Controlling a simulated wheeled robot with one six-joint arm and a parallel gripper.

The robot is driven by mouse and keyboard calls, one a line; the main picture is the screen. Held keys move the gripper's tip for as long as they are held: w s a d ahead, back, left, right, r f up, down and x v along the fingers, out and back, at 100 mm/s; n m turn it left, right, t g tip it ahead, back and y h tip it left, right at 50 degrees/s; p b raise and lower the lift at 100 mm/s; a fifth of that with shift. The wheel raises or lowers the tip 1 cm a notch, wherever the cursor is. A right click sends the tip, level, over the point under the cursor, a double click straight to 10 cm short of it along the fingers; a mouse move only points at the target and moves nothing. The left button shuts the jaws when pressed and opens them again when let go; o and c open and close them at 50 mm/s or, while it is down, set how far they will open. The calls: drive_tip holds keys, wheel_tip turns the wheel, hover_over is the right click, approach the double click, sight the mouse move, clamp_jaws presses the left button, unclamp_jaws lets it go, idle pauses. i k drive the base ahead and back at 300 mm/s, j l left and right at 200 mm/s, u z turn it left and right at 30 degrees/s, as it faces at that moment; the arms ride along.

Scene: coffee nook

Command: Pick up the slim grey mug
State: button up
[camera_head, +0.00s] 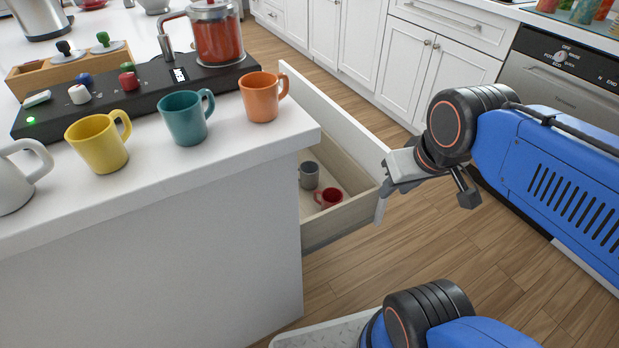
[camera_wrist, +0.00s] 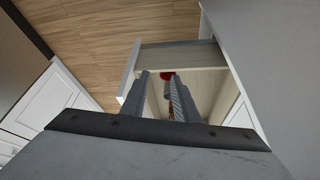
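A grey mug (camera_head: 309,175) stands inside an open drawer (camera_head: 326,238), close to the counter side. A dark red mug (camera_head: 328,198) is beside it, nearer the drawer front. My gripper (camera_head: 382,200) is at the outer end of the drawer, by its front panel, apart from both mugs. In the wrist view my gripper (camera_wrist: 158,77) points at the drawer, with a gap between its two fingers and no mug held.
On the white counter (camera_head: 200,175) stand a yellow mug (camera_head: 98,146), a teal mug (camera_head: 186,122) and an orange mug (camera_head: 262,101). A black appliance (camera_head: 140,107) and a glass pot of red liquid (camera_head: 217,40) are behind them. The wooden floor (camera_head: 430,262) beside the drawer is clear.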

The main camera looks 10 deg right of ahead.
sight(308, 170)
drive_tip(key=l+u, duration=0.35)
drive_tip(key=i+l+u, duration=0.1)
drive_tip(key=l+u, duration=0.6)
